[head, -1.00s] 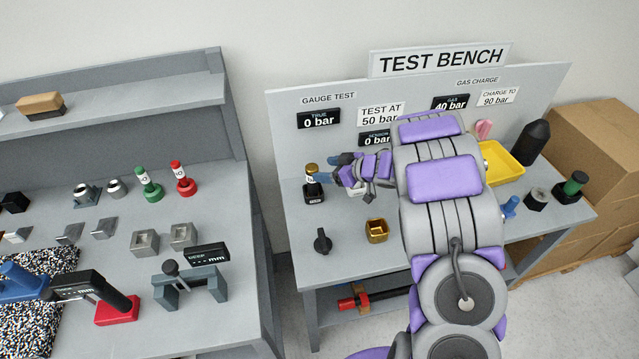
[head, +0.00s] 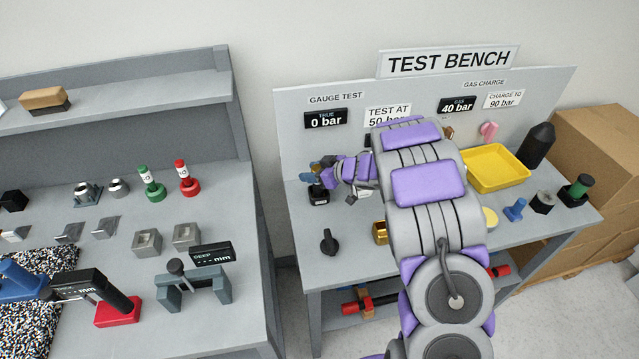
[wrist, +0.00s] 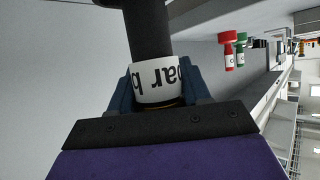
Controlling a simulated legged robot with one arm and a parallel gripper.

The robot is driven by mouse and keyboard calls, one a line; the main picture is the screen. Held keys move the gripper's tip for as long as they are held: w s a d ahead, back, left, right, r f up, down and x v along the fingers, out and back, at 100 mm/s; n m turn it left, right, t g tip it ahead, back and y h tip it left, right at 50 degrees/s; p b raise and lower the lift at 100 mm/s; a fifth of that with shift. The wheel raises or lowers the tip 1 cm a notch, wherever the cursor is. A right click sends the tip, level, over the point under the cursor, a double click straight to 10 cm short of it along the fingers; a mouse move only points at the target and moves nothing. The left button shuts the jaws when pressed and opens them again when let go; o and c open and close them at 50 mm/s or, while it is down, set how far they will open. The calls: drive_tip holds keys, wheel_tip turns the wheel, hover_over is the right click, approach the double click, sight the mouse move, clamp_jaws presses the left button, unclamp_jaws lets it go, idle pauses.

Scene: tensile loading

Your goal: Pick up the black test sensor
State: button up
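The black test sensor (head: 318,198) stands at the left end of the test bench, and only its dark lower part shows clearly in the head view. The rest is hidden behind my gripper (head: 314,172). In the wrist view the sensor's white band (wrist: 158,84) with "bar" lettering sits between the two blue fingers of my gripper (wrist: 160,90). A thick black cylinder extends upward from the band. The fingers lie close along both sides of the band. Whether they press on it cannot be made out.
The test bench (head: 350,262) also holds a black knob-like part (head: 329,242), a gold block (head: 380,232) partly behind my arm, and a yellow tray (head: 495,165). Signs stand on its back panel. A second workbench (head: 120,270) with small parts is at the left.

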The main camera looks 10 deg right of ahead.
drive_tip(key=shift+a, duration=0.45)
drive_tip(key=shift+c, duration=1.4)
drive_tip(key=shift+d, duration=0.55)
drive_tip(key=c, duration=0.3)
drive_tip(key=shift+d, duration=0.4)
drive_tip(key=shift+c, duration=0.4)
drive_tip(key=shift+a, duration=0.15)
